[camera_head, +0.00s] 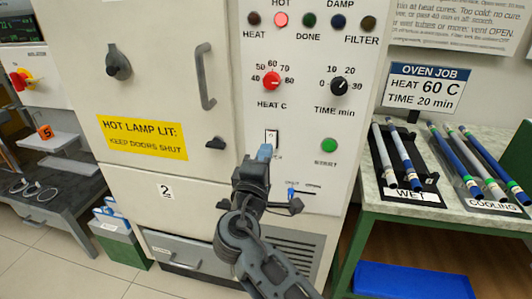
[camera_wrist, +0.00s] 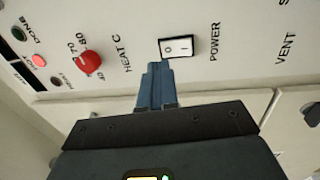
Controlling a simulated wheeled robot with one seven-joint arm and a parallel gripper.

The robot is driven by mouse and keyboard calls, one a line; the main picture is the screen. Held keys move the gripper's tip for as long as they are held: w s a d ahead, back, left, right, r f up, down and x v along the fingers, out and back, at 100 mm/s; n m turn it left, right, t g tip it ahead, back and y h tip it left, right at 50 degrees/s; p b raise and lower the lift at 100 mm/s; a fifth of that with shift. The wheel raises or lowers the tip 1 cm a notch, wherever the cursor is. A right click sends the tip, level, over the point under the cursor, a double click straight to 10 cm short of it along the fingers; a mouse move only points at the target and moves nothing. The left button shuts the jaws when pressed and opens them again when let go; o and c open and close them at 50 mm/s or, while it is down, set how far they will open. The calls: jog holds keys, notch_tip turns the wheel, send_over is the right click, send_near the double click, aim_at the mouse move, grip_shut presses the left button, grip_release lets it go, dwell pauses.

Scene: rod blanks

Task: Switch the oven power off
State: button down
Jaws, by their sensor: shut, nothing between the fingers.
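The oven (camera_head: 220,180) is a tall cream cabinet with a control panel on its right part. Its power switch (camera_head: 271,136) is a white rocker in a black frame, below the red heat knob (camera_head: 271,80). The rocker also shows in the wrist view (camera_wrist: 176,47), beside the word POWER. My gripper (camera_head: 264,152) is shut and empty. Its blue fingertips (camera_wrist: 156,72) are just below the switch in the head view; I cannot tell whether they touch the panel. The hot lamp (camera_head: 281,19) is bright red; the heat lamp (camera_head: 254,18) looks dark.
A green start button (camera_head: 329,145) and a vent slider (camera_head: 292,192) are near my gripper. A door handle (camera_head: 205,76) sticks out at left. At right, a table (camera_head: 371,196) holds racks of rods marked WET and COOLING. A blue bin (camera_head: 412,281) is below.

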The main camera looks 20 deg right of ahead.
jog(key=s+a+r, duration=0.1)
jog(key=s+a, duration=0.4)
jog(key=s, duration=0.1)
jog(key=shift+s+b, duration=0.3)
jog(key=shift+b, duration=0.15)
jog(key=s+f+m+g+y, duration=0.2)
jog(key=s+f+y, duration=0.8)
jog(key=s+f, duration=1)
jog(key=s+d+r+m, duration=0.1)
jog(key=s+r+m, duration=0.2)
jog(key=s, duration=0.4)
jog(key=s+d+r+m+y, duration=0.1)
jog(key=s+d+r+m, duration=0.1)
jog(key=s+r, duration=0.3)
jog(key=s+d+r+m+t, duration=0.1)
jog(key=s+d+r+m, duration=0.1)
jog(key=s, duration=0.8)
notch_tip(320, 180, up, 3)
jog(key=shift+s+d+f+m, duration=0.15)
jog(key=shift+s+d+m, duration=0.15)
jog(key=shift+m, duration=0.6)
